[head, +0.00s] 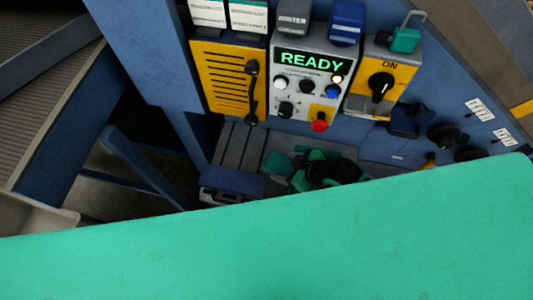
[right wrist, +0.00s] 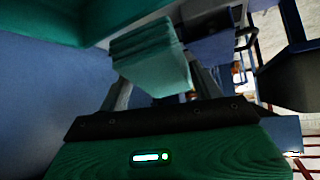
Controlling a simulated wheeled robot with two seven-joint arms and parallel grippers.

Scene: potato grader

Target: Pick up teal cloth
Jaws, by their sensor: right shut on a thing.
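The teal cloth (right wrist: 150,55) shows in the right wrist view as a folded, layered block. It sits between the two fingers of my right gripper (right wrist: 160,88), which is shut on it. In the head view my right gripper (head: 322,170) is a small dark and green shape below the control box, partly hidden by a large teal surface in the foreground. I cannot clearly separate the cloth from the gripper there. My left gripper is in neither view.
A grey control box (head: 310,85) reading READY, with a red button (head: 320,122), is on the blue machine. Beside it are a yellow slotted panel (head: 228,80) and a yellow ON switch box (head: 384,75). A ribbed conveyor (head: 40,60) lies at left.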

